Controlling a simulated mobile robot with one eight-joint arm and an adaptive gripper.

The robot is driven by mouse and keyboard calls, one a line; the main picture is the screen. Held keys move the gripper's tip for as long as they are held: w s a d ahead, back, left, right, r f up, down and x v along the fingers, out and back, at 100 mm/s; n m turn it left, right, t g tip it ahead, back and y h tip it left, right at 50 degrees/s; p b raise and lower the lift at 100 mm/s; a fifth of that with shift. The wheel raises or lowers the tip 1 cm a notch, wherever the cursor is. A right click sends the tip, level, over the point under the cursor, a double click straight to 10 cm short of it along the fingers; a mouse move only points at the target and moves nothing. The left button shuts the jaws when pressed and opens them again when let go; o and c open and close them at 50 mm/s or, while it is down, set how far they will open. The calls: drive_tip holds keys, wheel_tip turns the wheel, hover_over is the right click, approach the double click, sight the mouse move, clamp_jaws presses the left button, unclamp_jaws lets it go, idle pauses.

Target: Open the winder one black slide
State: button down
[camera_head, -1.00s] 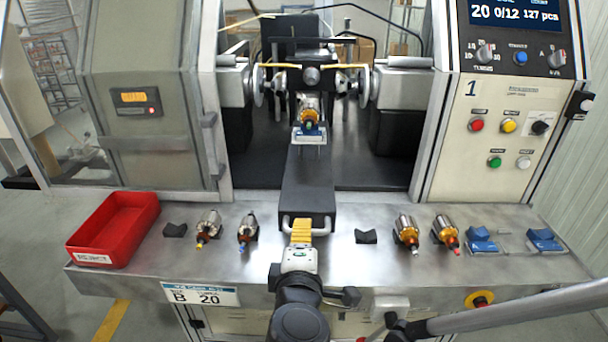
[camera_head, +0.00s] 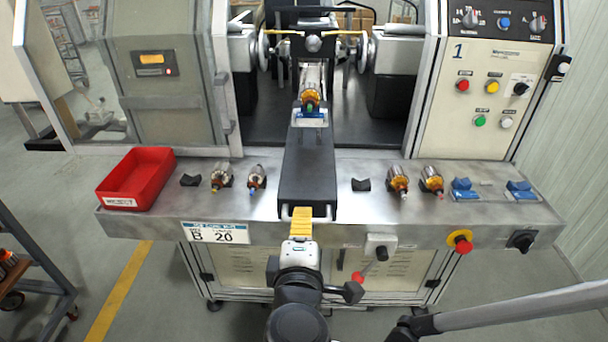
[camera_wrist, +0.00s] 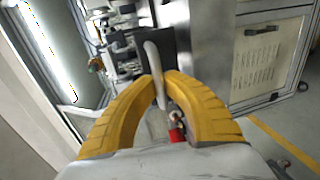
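The black slide (camera_head: 308,178) of winder 1 runs from the machine's opening out across the metal bench. Its front end, with a light bar handle (camera_head: 331,213), is near the bench's front edge. The handle also shows in the wrist view (camera_wrist: 153,60), between my yellow fingertips. My gripper (camera_head: 301,212) is at the front end of the slide, and its fingers (camera_wrist: 161,76) are closed on the handle. A blue holder (camera_head: 309,120) with an armature (camera_head: 311,95) sits on the slide's far part.
A red bin (camera_head: 137,180) stands on the bench at left. Armatures lie left (camera_head: 221,177) and right (camera_head: 398,180) of the slide, with blue holders (camera_head: 519,191) farther right. A red-tipped lever (camera_head: 378,248) and a red button (camera_head: 462,243) are on the bench front.

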drive_tip(key=c, duration=1.5)
unclamp_jaws()
drive_tip(key=v, duration=1.2)
drive_tip(key=w+d+f+m+g, duration=0.1)
drive_tip(key=d+f+m+g, duration=0.1)
drive_tip(key=d+m, duration=0.4)
drive_tip(key=w+d+f+m+g, duration=0.1)
drive_tip(key=d+f+m+g, duration=0.1)
drive_tip(key=d+m, duration=0.3)
drive_tip(key=w+d+f+m+g, duration=0.1)
drive_tip(key=d+m+g, duration=0.3)
drive_tip(key=d, duration=0.5)
drive_tip(key=shift+w+f+m+g+y, duration=0.2)
drive_tip(key=shift+f+m, duration=0.1)
drive_tip(key=shift+m, duration=0.35)
drive_tip(key=shift+w+f+m+g+y, duration=0.15)
drive_tip(key=shift+f+m, duration=0.2)
drive_tip(key=shift+m, duration=0.3)
